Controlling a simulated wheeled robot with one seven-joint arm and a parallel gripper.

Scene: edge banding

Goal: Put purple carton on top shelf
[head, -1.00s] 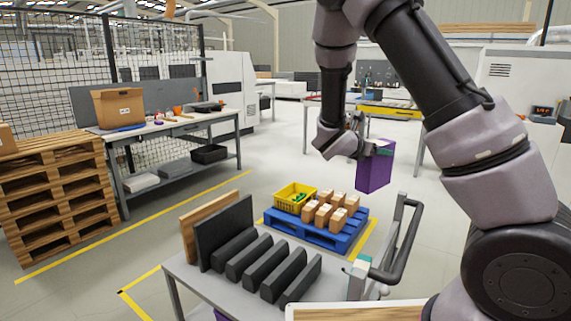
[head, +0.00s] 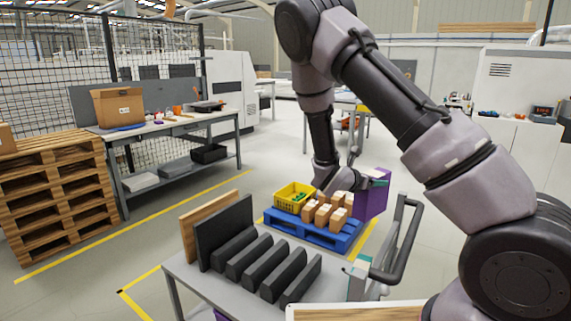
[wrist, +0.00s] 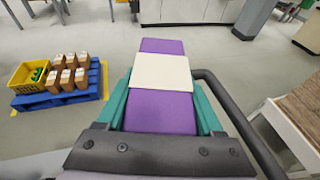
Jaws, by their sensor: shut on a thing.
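The purple carton (head: 371,203) hangs upright in my gripper (head: 373,181), just right of the blue pallet in the head view. In the wrist view, the purple carton (wrist: 162,108) with a pale label lies between the teal fingers of my gripper (wrist: 162,98). My gripper is shut on it. The grey top shelf of a trolley (head: 205,287) is in the foreground of the head view, with black dividers (head: 265,265) standing on it. The carton is beyond the trolley's handle, apart from the shelf. A bit of purple (head: 221,315) shows below the shelf's edge.
The trolley's dark handle (head: 402,250) rises between the shelf and the carton. A blue pallet (head: 325,238) carries small brown boxes (head: 322,214) and a yellow crate (head: 294,195). A workbench (head: 175,130) and stacked wooden pallets (head: 55,195) stand at left.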

